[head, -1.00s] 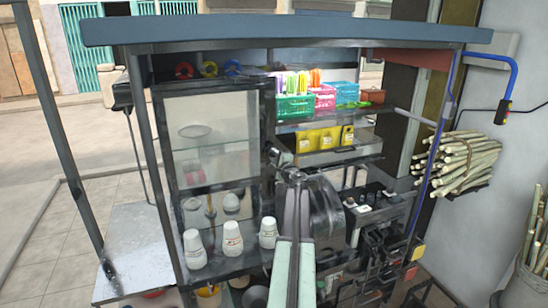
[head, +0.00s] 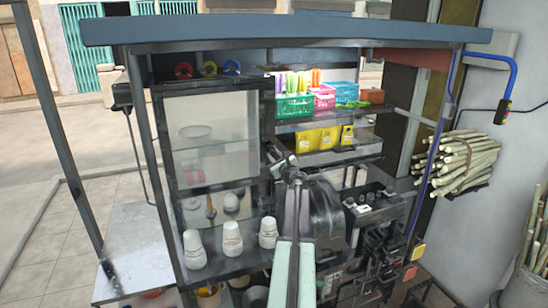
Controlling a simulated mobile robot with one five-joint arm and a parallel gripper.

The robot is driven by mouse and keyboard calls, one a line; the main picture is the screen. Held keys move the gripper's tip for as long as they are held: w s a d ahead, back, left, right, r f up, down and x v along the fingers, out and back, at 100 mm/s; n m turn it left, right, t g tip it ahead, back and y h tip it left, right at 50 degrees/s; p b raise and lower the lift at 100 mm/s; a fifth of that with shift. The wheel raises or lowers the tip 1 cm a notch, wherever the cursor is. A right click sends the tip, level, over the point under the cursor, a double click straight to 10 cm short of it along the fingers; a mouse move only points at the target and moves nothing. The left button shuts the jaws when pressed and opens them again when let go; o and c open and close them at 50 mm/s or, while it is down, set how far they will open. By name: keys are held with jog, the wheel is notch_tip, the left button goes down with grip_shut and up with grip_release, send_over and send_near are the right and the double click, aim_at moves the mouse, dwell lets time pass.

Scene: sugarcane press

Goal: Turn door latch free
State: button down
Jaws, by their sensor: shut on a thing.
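The glass-fronted door (head: 209,130) with a dark frame stands upright on the left half of the stall. My arm reaches up from the bottom middle, and my gripper (head: 270,152) is at the door's right frame edge, about halfway up. My gripper is shut on the door latch, which is too small and too covered by the gripper to make out. How far the latch is turned cannot be told. The door looks closed or nearly so.
White cups (head: 232,239) stand on the counter below the door. Colored baskets (head: 294,107) and yellow boxes (head: 318,140) fill shelves to the right of my gripper. A dark press machine (head: 326,213) stands close to the right of my arm. Cane bundles (head: 465,160) hang on the right wall.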

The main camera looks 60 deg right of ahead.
jog(key=shift+m, duration=2.3)
jog(key=c, duration=1.2)
grip_release()
jog(key=v, duration=0.7)
jog(key=shift+s+a, duration=0.2)
jog(key=shift+s, duration=0.15)
